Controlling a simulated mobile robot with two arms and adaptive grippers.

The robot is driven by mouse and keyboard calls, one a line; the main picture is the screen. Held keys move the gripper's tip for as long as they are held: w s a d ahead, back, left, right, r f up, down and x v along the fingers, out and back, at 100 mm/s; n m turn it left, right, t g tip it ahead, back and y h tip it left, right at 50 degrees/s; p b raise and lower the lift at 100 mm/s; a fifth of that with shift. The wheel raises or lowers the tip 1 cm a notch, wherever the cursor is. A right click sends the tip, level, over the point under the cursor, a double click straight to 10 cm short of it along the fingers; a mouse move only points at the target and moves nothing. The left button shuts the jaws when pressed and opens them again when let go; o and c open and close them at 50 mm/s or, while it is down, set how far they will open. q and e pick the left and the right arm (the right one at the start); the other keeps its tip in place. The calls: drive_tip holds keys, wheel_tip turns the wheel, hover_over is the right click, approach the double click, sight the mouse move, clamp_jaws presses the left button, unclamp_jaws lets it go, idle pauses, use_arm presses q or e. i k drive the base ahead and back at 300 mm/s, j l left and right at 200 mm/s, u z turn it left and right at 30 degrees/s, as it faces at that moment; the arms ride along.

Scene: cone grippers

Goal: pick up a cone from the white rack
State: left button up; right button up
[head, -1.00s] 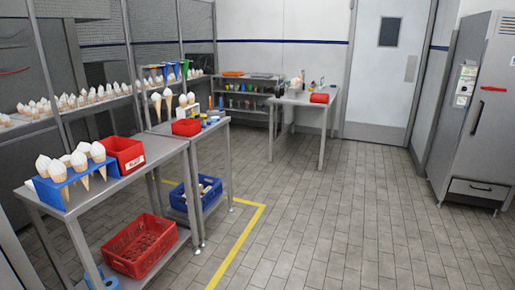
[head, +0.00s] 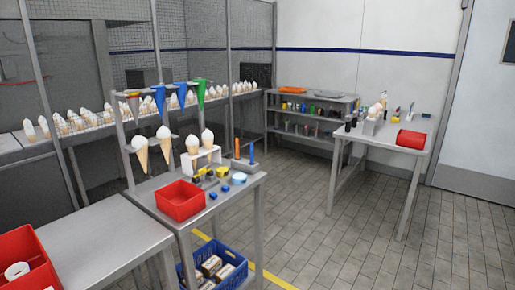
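A small white rack (head: 215,157) stands on the metal table (head: 251,181) left of centre. Two ice cream cones with white tops, a left one (head: 192,146) and a right one (head: 207,138), stand upright at the rack. Two similar cones (head: 140,153) (head: 164,146) sit to its left, at the metal frame on the same table. Neither of my grippers is in view.
Blue and green funnel shapes (head: 200,93) hang above the cones. A red bin (head: 180,201) stands in front of them, with small blue and yellow items beside it. A blue crate (head: 231,259) is below. An emptier table (head: 98,238) is nearer left. Floor on the right (head: 350,235) is clear.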

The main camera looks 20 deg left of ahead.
sight(192, 141)
drive_tip(key=i+l+u, duration=0.1)
drive_tip(key=i, duration=1.2)
